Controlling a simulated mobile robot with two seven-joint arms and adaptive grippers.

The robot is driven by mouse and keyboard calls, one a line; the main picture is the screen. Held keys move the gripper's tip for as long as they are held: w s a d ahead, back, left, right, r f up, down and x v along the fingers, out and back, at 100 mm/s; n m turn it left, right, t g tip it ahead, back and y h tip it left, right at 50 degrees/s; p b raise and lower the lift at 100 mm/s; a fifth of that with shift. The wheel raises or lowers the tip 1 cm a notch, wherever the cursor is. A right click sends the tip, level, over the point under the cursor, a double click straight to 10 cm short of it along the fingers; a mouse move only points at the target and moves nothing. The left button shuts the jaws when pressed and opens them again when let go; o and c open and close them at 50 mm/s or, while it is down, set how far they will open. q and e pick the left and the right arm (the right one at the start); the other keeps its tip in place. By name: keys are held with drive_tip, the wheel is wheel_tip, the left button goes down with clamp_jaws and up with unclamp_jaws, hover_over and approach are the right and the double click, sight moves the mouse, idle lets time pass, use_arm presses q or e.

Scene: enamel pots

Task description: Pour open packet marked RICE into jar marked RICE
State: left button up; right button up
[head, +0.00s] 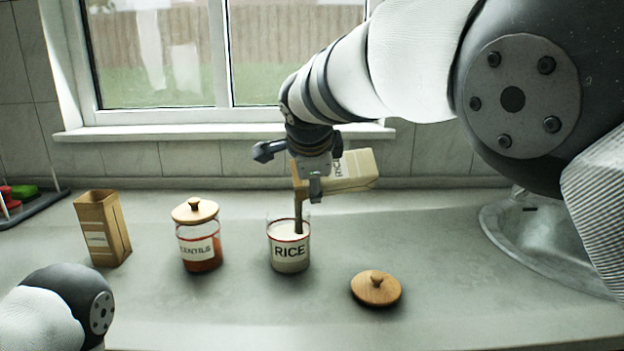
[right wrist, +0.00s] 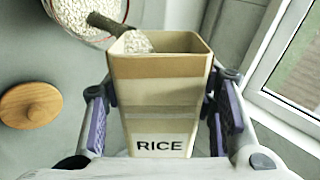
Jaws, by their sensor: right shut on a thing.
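The tan packet marked RICE (head: 355,168) is tilted nearly on its side above the RICE jar (head: 290,253), its open mouth toward the left. My right gripper (head: 312,168) is shut on the packet; in the right wrist view its fingers (right wrist: 160,112) press both sides, and pale grains show in the packet's mouth (right wrist: 132,42). A narrow grey-brown stream (head: 298,214) runs from the mouth down into the jar. The glass jar has no lid on and holds pale grains close to its rim. A wooden lid (head: 376,288) lies on the counter. My left gripper is out of view.
A lidded jar marked LENTILS (head: 199,246) stands left of the RICE jar. A brown packet (head: 102,230) stands further left. A dark rack with red and green items (head: 35,205) is at the far left. A sink (head: 530,235) is at right. The window sill runs behind.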

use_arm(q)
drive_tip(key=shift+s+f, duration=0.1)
use_arm(e)
drive_tip(key=shift+r, duration=0.2)
